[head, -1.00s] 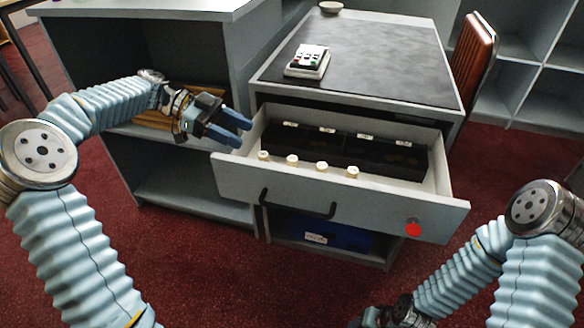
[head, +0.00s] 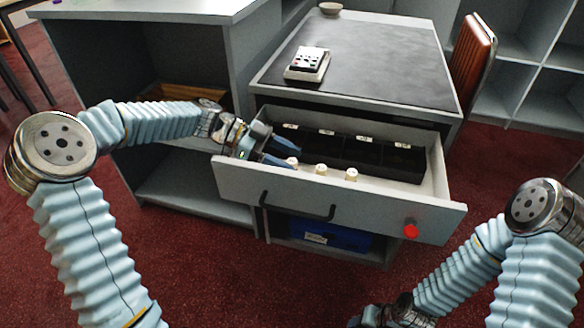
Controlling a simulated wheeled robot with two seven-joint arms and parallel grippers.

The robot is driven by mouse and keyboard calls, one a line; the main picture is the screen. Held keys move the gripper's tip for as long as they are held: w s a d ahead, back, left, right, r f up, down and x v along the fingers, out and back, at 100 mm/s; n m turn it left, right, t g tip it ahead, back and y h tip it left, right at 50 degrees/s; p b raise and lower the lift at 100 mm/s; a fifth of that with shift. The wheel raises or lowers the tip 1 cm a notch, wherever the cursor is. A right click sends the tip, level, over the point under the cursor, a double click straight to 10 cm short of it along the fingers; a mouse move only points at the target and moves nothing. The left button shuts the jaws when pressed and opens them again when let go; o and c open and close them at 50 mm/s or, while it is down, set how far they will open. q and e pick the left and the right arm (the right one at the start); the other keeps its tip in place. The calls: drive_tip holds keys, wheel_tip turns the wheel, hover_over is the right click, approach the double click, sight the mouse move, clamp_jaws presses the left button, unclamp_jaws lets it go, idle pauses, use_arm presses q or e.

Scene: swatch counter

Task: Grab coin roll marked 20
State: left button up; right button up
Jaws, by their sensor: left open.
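Several short pale coin rolls stand upright in a row at the front of the open drawer (head: 240,183). Three show now: one (head: 293,162) by my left fingertips, one in the middle (head: 321,169) and one at the right (head: 351,175). The left end of the row is hidden by my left gripper. Their markings are too small to read. My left gripper (head: 291,156) is open, over the drawer's left part, its blue fingers pointing right; I cannot tell if they touch a roll. My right gripper (head: 368,318) shows only partly at the bottom edge, far from the drawer.
A black tray (head: 345,149) with labelled compartments lies behind the rolls. The drawer front has a handle (head: 298,208) and a red disc (head: 411,231). A card device (head: 308,65) and a bowl (head: 330,8) stand on the counter top. A shelf unit stands at left.

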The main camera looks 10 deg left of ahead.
use_arm(q)
drive_tip(key=shift+c, duration=0.3)
clamp_jaws()
